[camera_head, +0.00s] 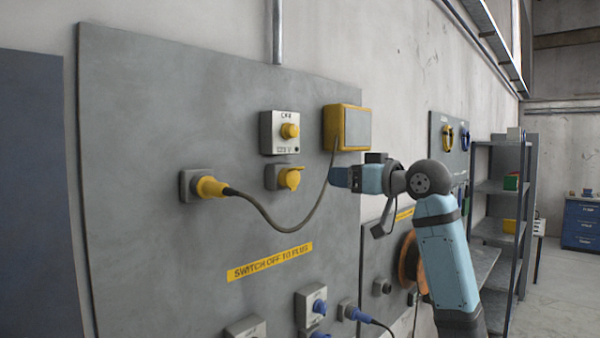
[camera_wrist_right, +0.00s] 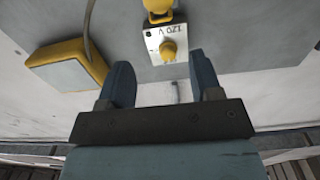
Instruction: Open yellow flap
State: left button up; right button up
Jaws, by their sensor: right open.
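The yellow flap (camera_head: 290,178) covers a grey socket on the wall panel, below a switch box with a yellow knob (camera_head: 289,131). It looks closed. In the right wrist view the flap (camera_wrist_right: 158,8) is cut off by the top edge. My right gripper (camera_head: 340,177) is to the right of the flap, apart from it, under a yellow-framed box (camera_head: 346,128). In the right wrist view its two blue fingers (camera_wrist_right: 160,78) are spread with nothing between them. My left gripper is not in view.
A yellow plug (camera_head: 210,187) sits in a socket left of the flap. Its dark cable (camera_head: 283,231) hangs in a loop below the flap and rises past my right gripper to the yellow-framed box. Blue sockets (camera_head: 313,305) are lower down. A shelf (camera_head: 500,188) stands at the right.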

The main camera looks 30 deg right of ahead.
aim_at(301, 168)
jog(key=p+x, duration=0.1)
jog(key=x, duration=0.3)
jog(key=p+x, duration=0.2)
jog(key=x, duration=0.3)
jog(key=r+p+x, duration=0.1)
jog(key=x, duration=0.3)
jog(key=shift+w+a+p, duration=0.1)
jog(key=shift+w+p, duration=0.15)
jog(key=shift+p, duration=0.1)
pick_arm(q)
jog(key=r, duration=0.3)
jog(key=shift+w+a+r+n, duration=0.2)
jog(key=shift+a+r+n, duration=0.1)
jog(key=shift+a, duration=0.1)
pick_arm(e)
jog(key=shift+f, duration=0.1)
jog(key=c, duration=0.6)
